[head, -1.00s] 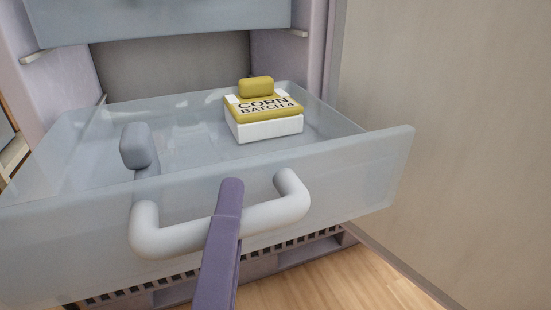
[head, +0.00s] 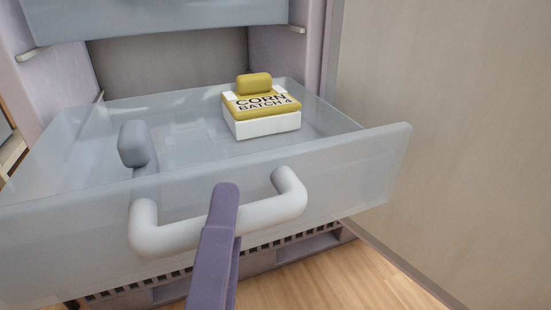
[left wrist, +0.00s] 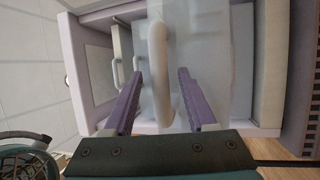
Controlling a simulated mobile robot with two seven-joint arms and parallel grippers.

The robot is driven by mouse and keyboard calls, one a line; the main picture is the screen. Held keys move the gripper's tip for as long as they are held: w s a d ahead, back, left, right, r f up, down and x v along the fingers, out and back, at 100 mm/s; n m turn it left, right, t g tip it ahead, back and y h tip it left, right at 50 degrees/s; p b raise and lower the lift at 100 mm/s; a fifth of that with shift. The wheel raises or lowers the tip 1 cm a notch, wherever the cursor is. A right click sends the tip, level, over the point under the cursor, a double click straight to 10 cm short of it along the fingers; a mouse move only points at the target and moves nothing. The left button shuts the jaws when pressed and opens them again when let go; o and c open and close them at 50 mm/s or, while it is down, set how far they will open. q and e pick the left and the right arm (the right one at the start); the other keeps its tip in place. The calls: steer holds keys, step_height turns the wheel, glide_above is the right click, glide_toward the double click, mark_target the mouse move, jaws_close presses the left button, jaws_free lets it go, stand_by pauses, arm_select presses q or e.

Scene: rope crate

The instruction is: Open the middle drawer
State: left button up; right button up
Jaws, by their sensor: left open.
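A translucent pale-blue drawer (head: 340,178) stands pulled well out of the cabinet in the head view. Its white bar handle (head: 170,238) crosses the front and also shows in the left wrist view (left wrist: 158,50). My left gripper (head: 226,192), with purple fingers, is at the handle. In the left wrist view the open fingers (left wrist: 160,75) lie apart on either side of the bar, with gaps showing. Another drawer front (head: 160,15) is above; the pulled-out drawer hides much of what lies below. My right gripper is out of view.
A white-and-yellow box marked CORN BATCH 4 (head: 262,118) and a grey rounded object (head: 134,145) are in the drawer. A plain wall (head: 450,100) stands close on the right. A vent grille (head: 255,250) and wooden floor (head: 350,275) show below.

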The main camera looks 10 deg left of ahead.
arm_select(q)
steer(key=p+v, duration=0.1)
steer(key=v, duration=0.7)
steer(key=shift+s, duration=0.15)
